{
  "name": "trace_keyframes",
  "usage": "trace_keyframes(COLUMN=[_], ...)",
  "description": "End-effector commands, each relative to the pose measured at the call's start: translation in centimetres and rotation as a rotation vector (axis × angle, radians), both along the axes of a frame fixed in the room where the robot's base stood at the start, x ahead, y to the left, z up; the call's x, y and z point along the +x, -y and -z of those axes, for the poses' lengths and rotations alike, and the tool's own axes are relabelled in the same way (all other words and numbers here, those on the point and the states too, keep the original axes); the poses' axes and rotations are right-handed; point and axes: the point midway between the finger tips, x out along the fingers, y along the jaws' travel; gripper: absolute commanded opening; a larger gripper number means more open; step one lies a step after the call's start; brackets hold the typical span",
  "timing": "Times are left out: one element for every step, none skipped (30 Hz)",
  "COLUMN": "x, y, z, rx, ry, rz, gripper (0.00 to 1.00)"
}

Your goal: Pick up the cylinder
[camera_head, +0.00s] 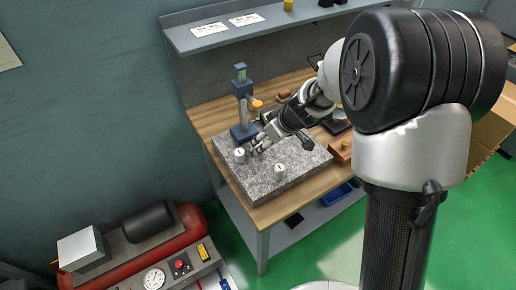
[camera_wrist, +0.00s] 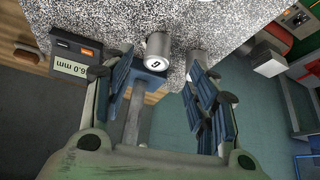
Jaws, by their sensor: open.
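Two small light-grey cylinders stand on the speckled granite plate (camera_head: 262,185) in the head view: one cylinder (camera_head: 239,155) near the blue stand, the other cylinder (camera_head: 280,171) nearer the plate's front. My gripper (camera_head: 258,146) is low over the plate, close to the first. In the wrist view my gripper (camera_wrist: 158,75) is open and empty. A cylinder (camera_wrist: 158,50) with a digit on its end lies beyond the fingertips, between them in the picture. Another grey form by the right fingertip is partly hidden; I cannot tell what it is.
The blue stand (camera_head: 242,105) rises at the plate's back left, close to my gripper. A dark gauge with a "6.0 mm" display (camera_wrist: 72,68) is left of the fingers in the wrist view. A wooden block (camera_head: 341,152) is at the right; a shelf (camera_head: 215,42) hangs behind.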

Motion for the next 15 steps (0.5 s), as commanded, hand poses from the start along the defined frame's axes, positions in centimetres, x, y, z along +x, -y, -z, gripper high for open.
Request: trace_keyframes(x=[0.2, 0.3, 0.4, 0.5, 0.5, 0.6, 0.7, 0.8, 1.0, 1.2, 1.4, 1.7, 1.9, 2.1, 2.3], y=[-0.3, -0.4, -0.5, -0.6, -0.6, -0.7, -0.7, -0.8, -1.0, -1.1, -1.2, -1.4, -1.5, -1.7, -1.9], z=[0.7, 1.0, 1.2, 1.3, 1.4, 1.5, 1.7, 1.9, 2.4, 2.8, 3.2, 3.8, 4.2, 4.6, 5.0], rx=[0.000, 0.001, 0.000, 0.000, 0.000, 0.000, 0.000, 0.000, 0.000, 0.000, 0.000, -0.001, 0.000, 0.001, 0.001], ry=[0.000, -0.001, 0.000, 0.000, 0.000, 0.000, 0.000, 0.000, -0.001, -0.001, -0.001, -0.002, -0.001, -0.002, -0.002], rz=[-0.001, 0.000, -0.001, -0.001, -0.001, -0.001, -0.001, -0.001, 0.000, 0.000, -0.001, -0.002, 0.000, 0.000, -0.001], gripper=[0.53, 0.53, 0.53, 0.53, 0.53, 0.53, 0.53, 0.53, 0.53, 0.53, 0.53, 0.53, 0.53, 0.53, 0.53])
